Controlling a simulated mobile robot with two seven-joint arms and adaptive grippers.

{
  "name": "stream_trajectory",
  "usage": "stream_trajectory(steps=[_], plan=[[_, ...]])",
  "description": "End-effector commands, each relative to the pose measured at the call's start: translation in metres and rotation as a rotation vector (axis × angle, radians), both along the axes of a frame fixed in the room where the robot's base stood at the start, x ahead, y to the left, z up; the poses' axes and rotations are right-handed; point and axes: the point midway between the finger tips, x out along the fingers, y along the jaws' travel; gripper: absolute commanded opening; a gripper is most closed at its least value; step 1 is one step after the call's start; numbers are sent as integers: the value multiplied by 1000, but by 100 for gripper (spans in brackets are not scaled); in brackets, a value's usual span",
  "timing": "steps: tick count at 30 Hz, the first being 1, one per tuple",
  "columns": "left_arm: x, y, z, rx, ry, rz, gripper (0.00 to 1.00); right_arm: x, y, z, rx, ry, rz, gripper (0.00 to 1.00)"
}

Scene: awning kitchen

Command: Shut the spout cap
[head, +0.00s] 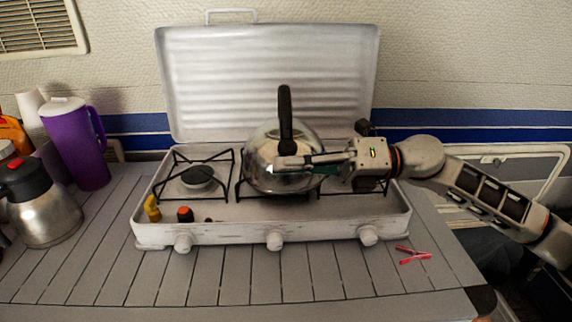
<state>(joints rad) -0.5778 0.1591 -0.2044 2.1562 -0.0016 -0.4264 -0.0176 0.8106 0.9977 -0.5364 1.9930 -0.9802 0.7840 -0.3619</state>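A shiny steel kettle (262,150) with an upright black handle (285,120) stands on the camping stove (150,232), near the middle. My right gripper (292,163) reaches in from the right, with its fingers across the front of the kettle. The fingers overlap in this view, so I cannot tell whether they are open or shut, or whether they touch the kettle. I cannot make out the spout or its cap clearly; the gripper covers the kettle's right side. My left gripper is not in view.
The stove's raised lid (265,70) stands behind the kettle. A steel jug (45,210) and a purple pitcher (75,145) stand at the left. A red clothespin-like item (413,255) lies at the front right. The slatted front counter is mostly clear.

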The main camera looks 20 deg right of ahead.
Motion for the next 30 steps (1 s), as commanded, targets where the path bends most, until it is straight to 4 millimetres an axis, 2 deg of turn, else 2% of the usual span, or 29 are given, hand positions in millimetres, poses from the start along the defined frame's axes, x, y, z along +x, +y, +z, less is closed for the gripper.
stream_trajectory(steps=[18,21,30], plan=[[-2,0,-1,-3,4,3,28,1,0,-2,-12,-40,-1,0],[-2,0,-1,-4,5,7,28,2,0,-2,-12,-40,-1,21],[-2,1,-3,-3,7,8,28,1,-1,-2,-12,-39,-1,21]])
